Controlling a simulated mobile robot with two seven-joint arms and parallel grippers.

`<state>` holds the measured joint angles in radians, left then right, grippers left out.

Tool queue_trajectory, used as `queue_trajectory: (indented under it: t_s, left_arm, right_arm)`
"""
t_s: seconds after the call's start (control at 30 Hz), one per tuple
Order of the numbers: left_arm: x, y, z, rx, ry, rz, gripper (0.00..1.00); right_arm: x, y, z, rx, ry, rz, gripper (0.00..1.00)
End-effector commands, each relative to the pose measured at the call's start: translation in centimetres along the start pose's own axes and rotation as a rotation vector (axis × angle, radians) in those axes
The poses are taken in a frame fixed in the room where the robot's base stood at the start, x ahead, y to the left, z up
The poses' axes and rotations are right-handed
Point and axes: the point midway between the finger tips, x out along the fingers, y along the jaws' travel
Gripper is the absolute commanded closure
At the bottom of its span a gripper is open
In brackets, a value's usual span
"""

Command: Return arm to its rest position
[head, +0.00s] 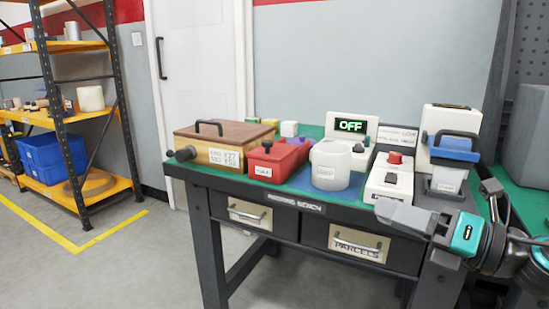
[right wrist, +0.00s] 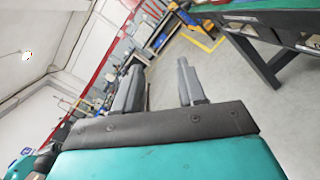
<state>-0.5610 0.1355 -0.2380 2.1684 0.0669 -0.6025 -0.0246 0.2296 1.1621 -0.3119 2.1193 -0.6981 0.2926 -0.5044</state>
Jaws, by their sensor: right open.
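My right gripper (head: 402,216) comes in from the lower right in the head view, in front of the bench's right front edge. In the right wrist view its two fingers (right wrist: 160,88) stand apart with nothing between them. The teal gripper body also shows there. My left gripper is not in the head view.
A weighing bench (head: 310,207) carries a wooden box (head: 215,148), a red box (head: 275,163), a white cylinder (head: 331,166), an "OFF" display (head: 351,126) and a switch box (head: 391,180). An orange shelf (head: 60,120) stands left. The floor in front is clear.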

Motion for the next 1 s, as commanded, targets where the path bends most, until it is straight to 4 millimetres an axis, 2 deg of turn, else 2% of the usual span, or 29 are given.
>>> queue_trajectory:
  t_s: [0.03, 0.1, 0.17, 0.27, 0.4, 0.5, 0.67, 0.83, 0.9, 1.0]
  left_arm:
    - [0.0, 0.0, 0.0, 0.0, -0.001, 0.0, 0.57]
    - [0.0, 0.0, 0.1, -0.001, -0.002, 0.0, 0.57]
    - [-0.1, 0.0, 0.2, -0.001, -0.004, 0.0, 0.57]
    - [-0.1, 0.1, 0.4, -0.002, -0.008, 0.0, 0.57]
    - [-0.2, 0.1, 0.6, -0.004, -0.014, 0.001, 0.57]
    - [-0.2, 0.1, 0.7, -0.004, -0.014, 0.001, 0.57]
    - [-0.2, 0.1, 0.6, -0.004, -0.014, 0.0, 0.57]
    - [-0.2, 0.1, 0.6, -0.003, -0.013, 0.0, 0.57]
    - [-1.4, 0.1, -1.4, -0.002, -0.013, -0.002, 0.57]
    - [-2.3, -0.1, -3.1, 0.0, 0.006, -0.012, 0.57]
  right_arm:
    - [0.5, -0.8, -1.4, 0.181, -0.071, 0.01, 0.6]
    - [0.8, -2.2, -3.0, 0.428, -0.173, 0.005, 0.6]
    - [0.9, -3.7, -4.7, 0.642, -0.261, -0.012, 0.6]
    - [0.4, -6.3, -8.1, 1.0, -0.406, -0.06, 0.6]
    - [-0.8, -9.6, -14.6, 1.488, -0.604, -0.16, 0.6]
    - [-1.9, -10.9, -19.5, 1.781, -0.727, -0.24, 0.6]
    - [-3.2, -11.2, -26.5, 2.154, -0.889, -0.361, 0.6]
    - [-4.3, -9.9, -33.2, 2.49, -1.042, -0.487, 0.6]
    - [-4.5, -8.9, -31.2, 2.468, -1.043, -0.483, 0.6]
    - [-4.8, -8.2, -30.1, 2.455, -1.054, -0.483, 0.6]
